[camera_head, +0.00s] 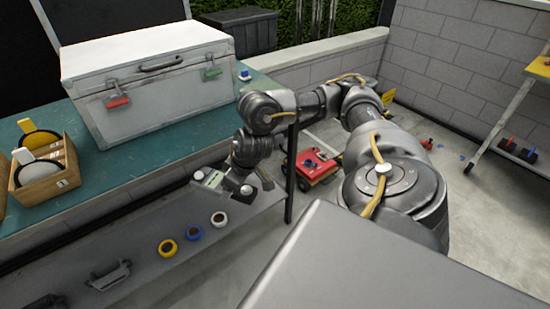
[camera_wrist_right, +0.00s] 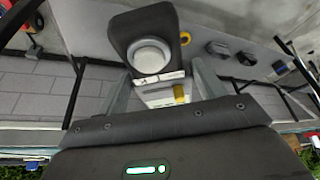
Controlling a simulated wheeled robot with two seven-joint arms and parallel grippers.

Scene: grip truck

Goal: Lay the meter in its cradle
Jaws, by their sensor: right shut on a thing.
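My right gripper (camera_head: 235,183) is shut on the meter (camera_head: 211,179), out in front of the green-topped bench's edge and above the lower shelf. In the right wrist view the meter (camera_wrist_right: 151,57) has a dark head with a round white dome. Its pale body with a yellow spot sits between the two fingers of my right gripper (camera_wrist_right: 162,88). The head sticks out beyond the fingertips. I cannot make out the cradle with certainty in either view. My left gripper is not in view.
A white case (camera_head: 150,85) with red and green latches stands on the green bench top (camera_head: 115,165). Wooden boxes (camera_head: 48,177) with round discs stand at left. Several tape rolls (camera_head: 168,247) lie on the lower shelf (camera_head: 150,280).

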